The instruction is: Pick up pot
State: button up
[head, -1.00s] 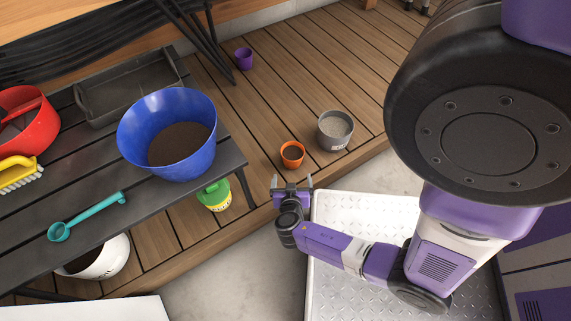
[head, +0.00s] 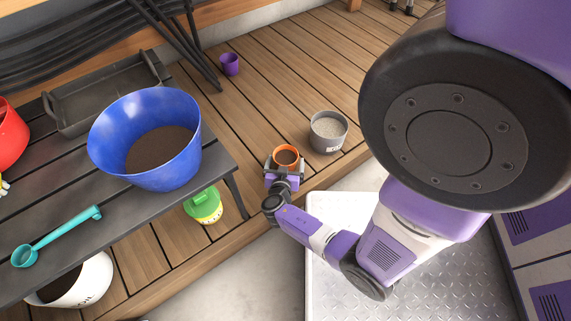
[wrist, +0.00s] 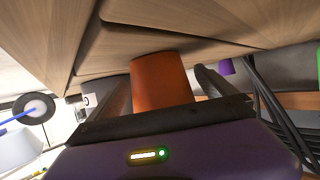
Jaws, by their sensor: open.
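A small orange pot (head: 286,155) with dark soil in it stands upright on the wooden deck, near its front edge. My gripper (head: 285,166) is open around the orange pot, with one finger on each side. In the wrist view the orange pot (wrist: 162,80) sits between the two dark fingers (wrist: 164,92). I cannot tell whether the fingers touch it. Its lower front is partly hidden by my gripper in the head view.
A grey bucket (head: 327,132) of pale grains stands close to the right of the orange pot. A purple pot (head: 229,64) stands farther back. A dark slatted table (head: 215,160) with a blue tub (head: 105,150) is at left. A green-lidded container (head: 204,207) stands beneath.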

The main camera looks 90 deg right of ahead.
jog(key=shift+d, duration=0.1)
jog(key=shift+c, duration=0.2)
jog(key=c, duration=1.7)
